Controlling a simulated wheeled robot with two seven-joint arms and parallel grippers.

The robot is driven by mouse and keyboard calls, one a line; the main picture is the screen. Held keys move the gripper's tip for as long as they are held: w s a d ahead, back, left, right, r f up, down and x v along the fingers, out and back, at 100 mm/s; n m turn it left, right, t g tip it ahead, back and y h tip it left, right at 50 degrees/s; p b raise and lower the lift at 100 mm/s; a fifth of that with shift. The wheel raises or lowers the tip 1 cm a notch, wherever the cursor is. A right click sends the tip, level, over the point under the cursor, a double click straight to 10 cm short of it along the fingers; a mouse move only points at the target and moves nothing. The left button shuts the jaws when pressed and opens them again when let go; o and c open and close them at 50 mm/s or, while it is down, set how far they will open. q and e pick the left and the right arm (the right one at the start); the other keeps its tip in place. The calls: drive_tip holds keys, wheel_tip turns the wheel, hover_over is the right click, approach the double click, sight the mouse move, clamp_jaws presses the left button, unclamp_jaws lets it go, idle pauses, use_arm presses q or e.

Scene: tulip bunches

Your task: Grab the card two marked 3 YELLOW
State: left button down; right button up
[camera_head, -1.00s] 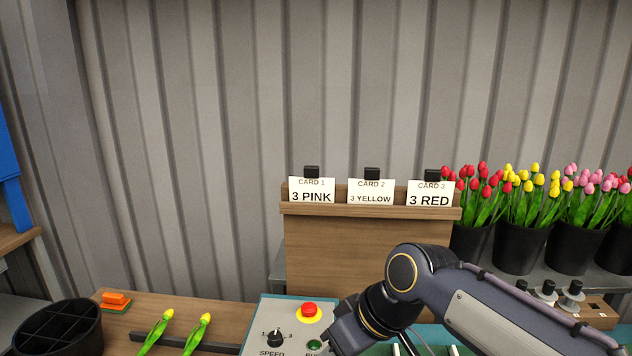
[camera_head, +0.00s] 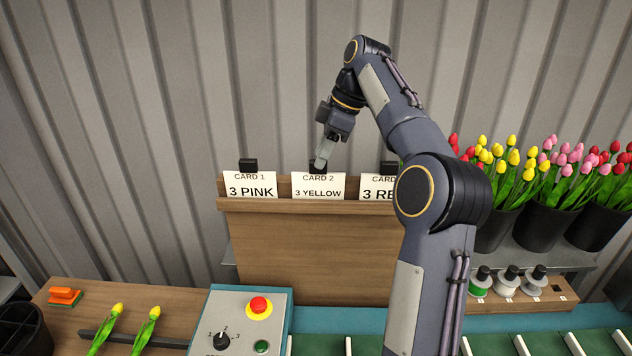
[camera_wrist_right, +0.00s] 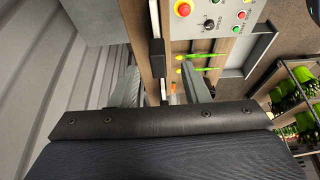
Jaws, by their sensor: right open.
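The card marked 3 YELLOW (camera_head: 318,187), labelled CARD 2, stands upright in the middle of the wooden card rack, with a black clip at its top. My right gripper (camera_head: 320,163) points down right at that clip, and its fingers partly hide the clip. In the right wrist view its open fingers (camera_wrist_right: 160,82) lie on either side of the rack's top edge, with thin card edges seen end-on between them. Whether they touch the card or clip cannot be told. My left gripper is in neither view.
The 3 PINK card (camera_head: 250,185) stands left of it, and the 3 RED card (camera_head: 379,188), partly hidden by my right arm, stands right. The wooden rack (camera_head: 300,250) backs onto a corrugated wall. A control box (camera_head: 238,318) stands in front; potted tulips (camera_head: 545,215) stand right.

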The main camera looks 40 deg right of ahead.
sight(315, 172)
drive_tip(key=x, duration=0.5)
drive_tip(key=shift+d+f, duration=0.1)
drive_tip(key=shift+f, duration=0.15)
clamp_jaws()
